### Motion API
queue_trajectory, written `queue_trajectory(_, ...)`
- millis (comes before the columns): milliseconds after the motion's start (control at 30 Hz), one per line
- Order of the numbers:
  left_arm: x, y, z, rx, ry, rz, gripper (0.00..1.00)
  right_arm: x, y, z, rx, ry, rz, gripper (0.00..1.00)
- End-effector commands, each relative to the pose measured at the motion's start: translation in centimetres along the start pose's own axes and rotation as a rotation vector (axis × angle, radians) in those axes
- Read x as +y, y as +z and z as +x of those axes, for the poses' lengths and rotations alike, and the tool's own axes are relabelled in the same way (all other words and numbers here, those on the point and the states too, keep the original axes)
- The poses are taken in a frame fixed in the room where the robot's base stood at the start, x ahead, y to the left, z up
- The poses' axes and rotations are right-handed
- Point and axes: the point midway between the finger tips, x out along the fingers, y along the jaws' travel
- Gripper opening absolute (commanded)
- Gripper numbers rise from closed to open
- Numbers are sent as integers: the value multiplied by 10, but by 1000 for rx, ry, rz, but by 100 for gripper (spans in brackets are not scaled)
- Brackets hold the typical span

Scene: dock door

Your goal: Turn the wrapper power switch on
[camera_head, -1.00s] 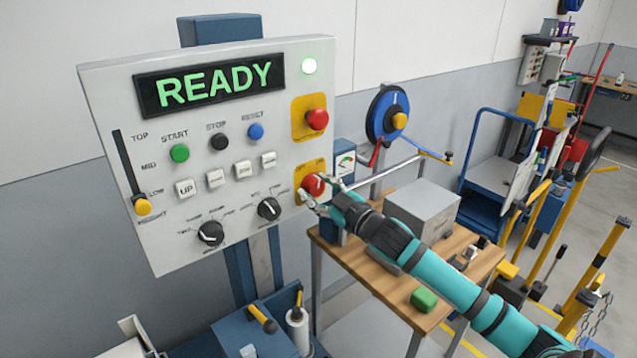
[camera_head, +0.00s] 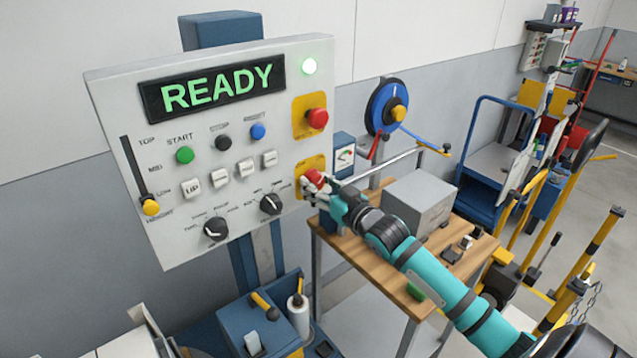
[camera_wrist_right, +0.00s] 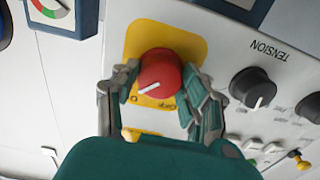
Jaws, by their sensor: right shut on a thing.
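The power switch is a round red knob (camera_head: 314,177) with a white pointer line, on a yellow plate (camera_head: 312,162) at the lower right of the grey control panel (camera_head: 110,112). The knob (camera_wrist_right: 160,73) also shows in the right wrist view, its pointer line slanted. My right gripper (camera_head: 316,187) is shut on the knob. Its two fingers lie on either side of the knob in the right wrist view (camera_wrist_right: 162,88). My left gripper is not in view.
A red mushroom button (camera_head: 317,118) sits just above the switch. A black tension dial (camera_head: 271,203) is to its left. A wooden workbench (camera_head: 340,238) with a grey box (camera_head: 418,208) stands below my right arm. A blue cart (camera_head: 485,180) is farther right.

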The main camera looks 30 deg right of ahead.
Motion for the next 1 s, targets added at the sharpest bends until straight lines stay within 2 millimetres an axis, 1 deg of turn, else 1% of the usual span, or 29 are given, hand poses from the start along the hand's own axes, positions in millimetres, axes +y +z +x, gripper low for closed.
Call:
queue_trajectory(367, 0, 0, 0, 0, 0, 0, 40, 0, 2, 0, -4, 0, 9, 12)
queue_trajectory(400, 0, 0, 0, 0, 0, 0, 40, 0, 2, 0, -4, 0, 9, 47)
queue_trajectory(567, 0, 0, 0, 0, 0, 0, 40, 0, 1, 0, -3, 0, 8, 68)
queue_trajectory(867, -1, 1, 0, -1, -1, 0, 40, 0, 1, -1, -1, 0, 6, 69)
queue_trajectory(1000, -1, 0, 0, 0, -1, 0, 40, 0, 2, -12, -2, 0, 6, 69)
